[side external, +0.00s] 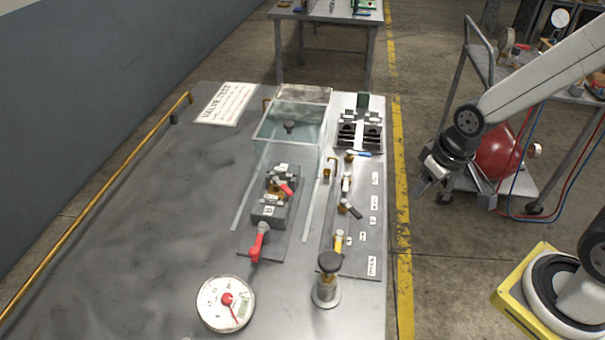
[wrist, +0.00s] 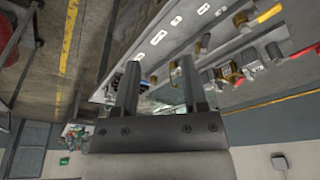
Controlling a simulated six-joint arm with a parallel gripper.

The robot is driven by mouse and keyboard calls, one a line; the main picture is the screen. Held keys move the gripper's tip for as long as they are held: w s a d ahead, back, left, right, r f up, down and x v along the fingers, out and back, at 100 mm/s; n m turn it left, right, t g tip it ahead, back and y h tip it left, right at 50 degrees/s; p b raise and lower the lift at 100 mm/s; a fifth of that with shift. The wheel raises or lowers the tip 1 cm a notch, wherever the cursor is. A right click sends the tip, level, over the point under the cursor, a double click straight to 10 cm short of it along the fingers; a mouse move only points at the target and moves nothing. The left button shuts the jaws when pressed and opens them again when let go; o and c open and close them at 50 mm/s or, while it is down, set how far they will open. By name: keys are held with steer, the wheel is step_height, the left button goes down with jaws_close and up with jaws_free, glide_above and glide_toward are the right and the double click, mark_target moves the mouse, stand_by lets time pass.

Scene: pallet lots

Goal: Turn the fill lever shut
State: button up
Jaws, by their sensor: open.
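Several valve levers are on the metal bench. A long red lever (side external: 258,246) and a shorter red lever (side external: 285,188) are on the dark valve block. On the labelled plate to the right are a yellow lever (side external: 339,241), a dark lever (side external: 351,209) and a blue lever (side external: 361,154). The labels are too small to read, so I cannot tell which is the fill lever. My gripper (side external: 424,187) is right of the bench, apart from every lever.
A round gauge (side external: 226,303) and a dark-topped knob post (side external: 328,280) stand near the bench front. A clear guard (side external: 290,123) stands behind the valve block. A cart with a red tank (side external: 498,155) is right of my gripper. The bench's left side is clear.

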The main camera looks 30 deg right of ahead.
steer(key=shift+w, duration=0.1)
stand_by(0.3)
steer(key=n+g, duration=0.3)
steer(key=n, duration=0.6)
glide_above(365, 153)
step_height(365, 153, down, 3)
steer(key=shift+r, duration=0.1)
steer(key=shift+f, duration=3.95)
jaws_close()
